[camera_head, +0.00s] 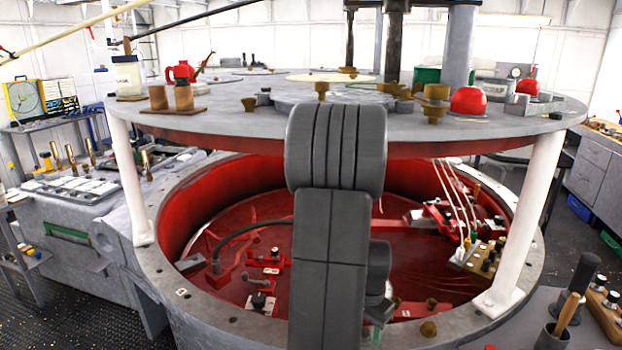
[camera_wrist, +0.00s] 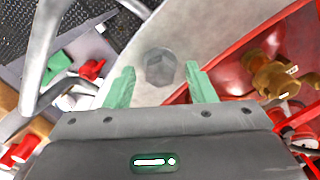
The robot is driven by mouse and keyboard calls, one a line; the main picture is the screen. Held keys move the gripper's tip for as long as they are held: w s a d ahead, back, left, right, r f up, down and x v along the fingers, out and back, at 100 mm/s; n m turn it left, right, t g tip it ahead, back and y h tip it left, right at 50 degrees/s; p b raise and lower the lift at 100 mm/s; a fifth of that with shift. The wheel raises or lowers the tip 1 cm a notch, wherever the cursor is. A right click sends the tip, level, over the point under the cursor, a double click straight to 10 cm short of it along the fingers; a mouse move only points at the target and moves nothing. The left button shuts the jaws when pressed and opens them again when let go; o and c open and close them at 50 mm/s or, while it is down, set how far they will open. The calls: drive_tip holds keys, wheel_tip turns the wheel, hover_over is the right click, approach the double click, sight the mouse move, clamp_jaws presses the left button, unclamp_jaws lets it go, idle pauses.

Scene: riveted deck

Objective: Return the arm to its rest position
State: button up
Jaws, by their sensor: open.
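My gripper (camera_wrist: 158,86) shows in the wrist view with its two green fingers spread apart and nothing held between them. A grey hex bolt head (camera_wrist: 160,66) on a pale metal rim (camera_wrist: 225,38) lies beyond the gap between the fingers; I cannot tell how far off it is. In the head view my dark grey arm stands in the middle, in front of the round machine. The arm hides part of the red basin, and the gripper's fingers cannot be made out there.
The round upper plate (camera_head: 228,122) stands on white posts (camera_head: 129,180) above the red basin (camera_head: 240,232). A brass fitting (camera_wrist: 272,74) is right of the fingers. A wooden block with knobs (camera_head: 480,258) sits at the basin's right. A cup with a wooden handle (camera_head: 553,337) stands at lower right.

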wheel_tip(320, 180, up, 14)
idle(0.4)
idle(0.3)
